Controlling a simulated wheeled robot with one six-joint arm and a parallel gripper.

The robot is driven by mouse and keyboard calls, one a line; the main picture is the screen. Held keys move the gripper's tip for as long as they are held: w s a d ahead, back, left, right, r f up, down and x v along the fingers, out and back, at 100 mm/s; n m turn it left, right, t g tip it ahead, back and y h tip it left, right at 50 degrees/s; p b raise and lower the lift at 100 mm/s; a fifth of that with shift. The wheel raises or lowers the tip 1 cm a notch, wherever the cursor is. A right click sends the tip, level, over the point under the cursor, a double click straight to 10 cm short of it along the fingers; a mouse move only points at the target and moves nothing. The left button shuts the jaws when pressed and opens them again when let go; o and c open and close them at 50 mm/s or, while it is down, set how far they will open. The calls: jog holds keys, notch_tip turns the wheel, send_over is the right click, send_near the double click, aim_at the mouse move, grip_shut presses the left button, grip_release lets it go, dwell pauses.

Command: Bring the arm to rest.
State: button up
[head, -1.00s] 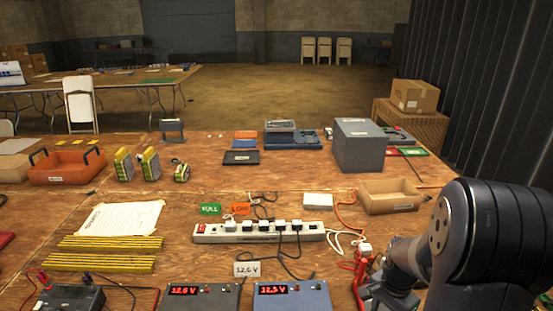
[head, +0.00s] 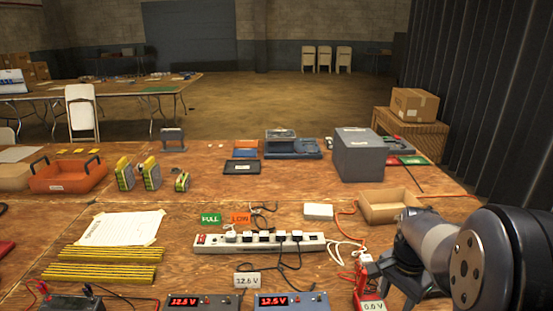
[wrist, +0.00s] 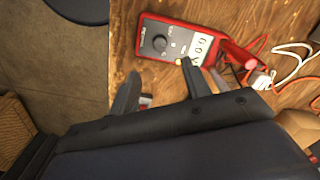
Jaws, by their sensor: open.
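My gripper (wrist: 160,88) shows in the wrist view with its two dark fingers apart and nothing between them. It is above the right edge of the wooden table (wrist: 125,40). A red multimeter (wrist: 170,42) with a round dial lies on the table just beyond the fingers. In the head view my arm is at the lower right, and the fingertips cannot be made out there. The multimeter (head: 371,304) shows at the bottom edge of the head view, reading about 0.6 V.
Two power supplies (head: 290,303) stand at the table's front. Behind them lie a power strip (head: 258,243) and cables. An open cardboard box (head: 390,207) and a grey case (head: 359,155) stand at the right. Concrete floor (wrist: 60,80) shows beside the table edge.

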notch_tip(320, 180, down, 10)
jog(key=shift+f+b, duration=0.15)
jog(key=shift+b, duration=0.4)
jog(key=shift+f, duration=0.25)
jog(key=n, duration=0.5)
jog(key=shift+r+n, duration=0.1)
jog(key=shift+n, duration=0.3)
jog(key=n, duration=0.6)
notch_tip(320, 180, up, 10)
jog(key=p, duration=0.1)
jog(key=shift+r, duration=0.25)
